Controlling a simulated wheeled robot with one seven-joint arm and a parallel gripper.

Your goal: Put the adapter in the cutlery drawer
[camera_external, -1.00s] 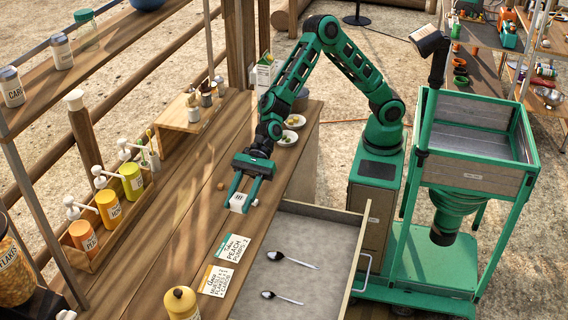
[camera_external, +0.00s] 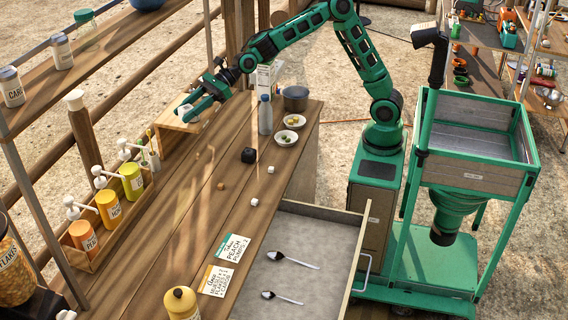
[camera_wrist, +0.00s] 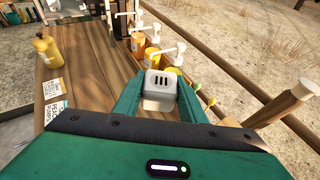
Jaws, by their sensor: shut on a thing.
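The adapter is a white block with three dark slots, held between the fingers of my gripper in the wrist view (camera_wrist: 160,84). My gripper (camera_external: 188,111) is shut on it, raised near the small wooden shelf at the back of the counter. In the external view only a pale bit of the adapter (camera_external: 183,109) shows at the fingertips. The cutlery drawer (camera_external: 340,237) stands open at the counter's front right, with two spoons (camera_external: 292,260) lying apart on its grey floor. My gripper is well away from the drawer, to its upper left.
Pump bottles (camera_external: 108,205) line the left edge. Two cards (camera_external: 216,281) lie beside the drawer.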

